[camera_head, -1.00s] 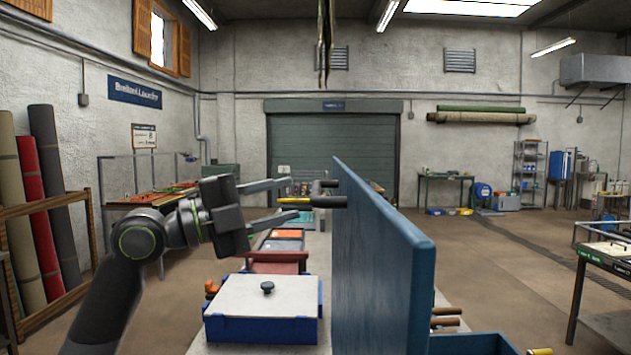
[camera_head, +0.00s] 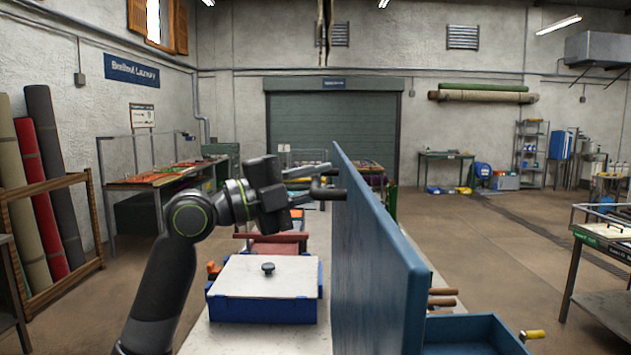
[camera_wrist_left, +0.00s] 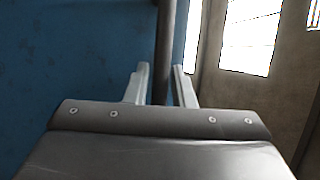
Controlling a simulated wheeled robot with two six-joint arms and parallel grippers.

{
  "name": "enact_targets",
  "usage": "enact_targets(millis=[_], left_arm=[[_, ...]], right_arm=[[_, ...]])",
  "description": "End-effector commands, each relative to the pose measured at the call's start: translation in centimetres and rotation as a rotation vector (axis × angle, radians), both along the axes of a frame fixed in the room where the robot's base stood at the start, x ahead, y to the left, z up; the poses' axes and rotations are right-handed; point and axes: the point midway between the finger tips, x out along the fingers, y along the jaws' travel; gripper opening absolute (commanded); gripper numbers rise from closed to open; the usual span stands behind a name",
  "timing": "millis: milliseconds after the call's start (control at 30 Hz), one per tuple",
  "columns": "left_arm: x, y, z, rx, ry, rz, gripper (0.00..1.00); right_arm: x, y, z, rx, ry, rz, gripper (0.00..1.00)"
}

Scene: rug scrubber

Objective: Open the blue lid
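The blue lid (camera_head: 375,255) stands up on edge as a tall panel in the middle of the head view. A dark bar handle (camera_head: 328,191) sticks out from its left face near the far end. In the left wrist view, the lid's blue face (camera_wrist_left: 65,55) fills the left side and the dark handle bar (camera_wrist_left: 166,40) runs down between the fingers. My left gripper (camera_head: 312,184) is open, with one finger on each side of the handle. Contact with the handle cannot be told. My right gripper is not in view.
A blue box with a white top and black knob (camera_head: 262,275) stands on the bench left of the lid, below my left arm. A blue tray (camera_head: 475,335) lies right of the lid. A wooden rack of rolled rugs (camera_head: 55,220) stands far left. The floor at right is partly clear.

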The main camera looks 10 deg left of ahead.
Motion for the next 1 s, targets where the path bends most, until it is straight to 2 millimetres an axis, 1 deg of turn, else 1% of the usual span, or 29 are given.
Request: enact_targets(millis=[33,133,167,467,567,800,900,1000], left_arm=[[0.0,0.0,0.0,0.0,0.0,0.0,0.15],[0.0,0.0,0.0,0.0,0.0,0.0,0.02],[0.0,0.0,0.0,0.0,0.0,0.0,0.0],[0.0,-0.2,0.0,0.004,0.001,-0.001,0.0],[0.3,-1.3,0.2,0.022,0.005,-0.003,0.0],[1.2,-6.2,0.2,0.12,0.024,-0.004,0.0],[1.6,-7.9,0.1,0.156,0.032,-0.003,0.0],[1.9,-9.1,-0.1,0.183,0.038,-0.002,0.0]], right_arm=[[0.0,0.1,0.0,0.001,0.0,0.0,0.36],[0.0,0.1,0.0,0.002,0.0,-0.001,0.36],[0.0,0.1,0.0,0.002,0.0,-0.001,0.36],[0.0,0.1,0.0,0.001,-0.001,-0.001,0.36],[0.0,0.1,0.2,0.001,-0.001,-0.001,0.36],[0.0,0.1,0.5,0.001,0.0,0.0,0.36],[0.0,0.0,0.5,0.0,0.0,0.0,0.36],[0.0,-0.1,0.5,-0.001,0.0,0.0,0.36]])
